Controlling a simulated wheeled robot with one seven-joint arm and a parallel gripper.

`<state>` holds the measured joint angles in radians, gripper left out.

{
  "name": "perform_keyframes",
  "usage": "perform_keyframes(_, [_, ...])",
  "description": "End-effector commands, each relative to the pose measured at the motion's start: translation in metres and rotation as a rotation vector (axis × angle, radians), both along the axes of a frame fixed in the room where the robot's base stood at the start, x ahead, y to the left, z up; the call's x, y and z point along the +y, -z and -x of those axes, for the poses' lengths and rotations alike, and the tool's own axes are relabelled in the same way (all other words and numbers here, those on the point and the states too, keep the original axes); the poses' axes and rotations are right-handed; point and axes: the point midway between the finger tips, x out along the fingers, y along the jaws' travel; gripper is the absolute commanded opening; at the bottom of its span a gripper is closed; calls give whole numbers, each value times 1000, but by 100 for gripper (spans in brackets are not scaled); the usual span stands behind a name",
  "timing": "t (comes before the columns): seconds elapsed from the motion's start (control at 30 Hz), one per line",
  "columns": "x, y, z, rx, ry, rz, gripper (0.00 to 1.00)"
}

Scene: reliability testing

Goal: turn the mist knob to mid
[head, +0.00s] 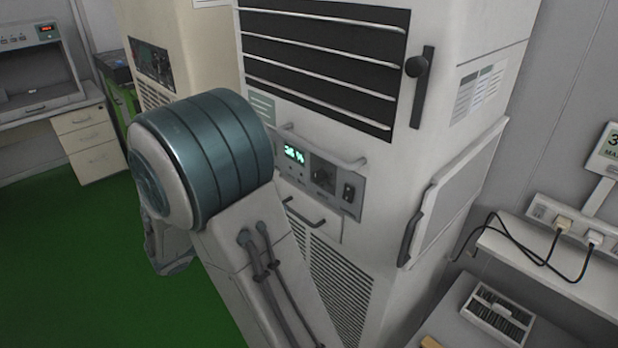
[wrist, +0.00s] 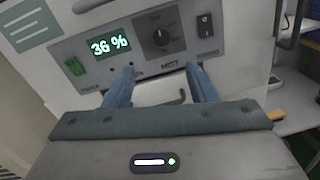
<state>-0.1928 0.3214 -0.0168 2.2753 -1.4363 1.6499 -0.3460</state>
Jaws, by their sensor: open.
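The mist knob (wrist: 160,37) is a dark round knob on a dark square plate in the wrist view, on the cabinet's control panel (wrist: 95,52). It also shows in the head view (head: 323,176), small and dark. Its exact pointer setting is too small to read surely. A green display (wrist: 110,46) left of it reads 36 %. My gripper (wrist: 162,80) is open and empty, its two blue fingers apart just below the knob in the wrist view. In the head view my arm hides the gripper.
A rocker switch (wrist: 204,25) sits right of the knob and a green button (wrist: 74,67) is at the panel's left. A bar handle (head: 325,149) runs above the panel. A drawer handle (head: 304,213) is below it. A shelf with plugs and cables (head: 560,265) stands at right.

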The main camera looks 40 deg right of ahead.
Motion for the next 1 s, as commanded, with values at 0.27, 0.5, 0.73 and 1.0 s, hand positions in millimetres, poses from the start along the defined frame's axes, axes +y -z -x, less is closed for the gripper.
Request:
perform_keyframes(0.27, [-60,-2,1,1,8,-2,51])
perform_keyframes(0.5, [-103,-2,0,0,6,-2,51])
perform_keyframes(0.73, [-121,0,-1,-1,4,-3,51])
perform_keyframes(1.0, [-122,0,-1,-2,2,-4,51])
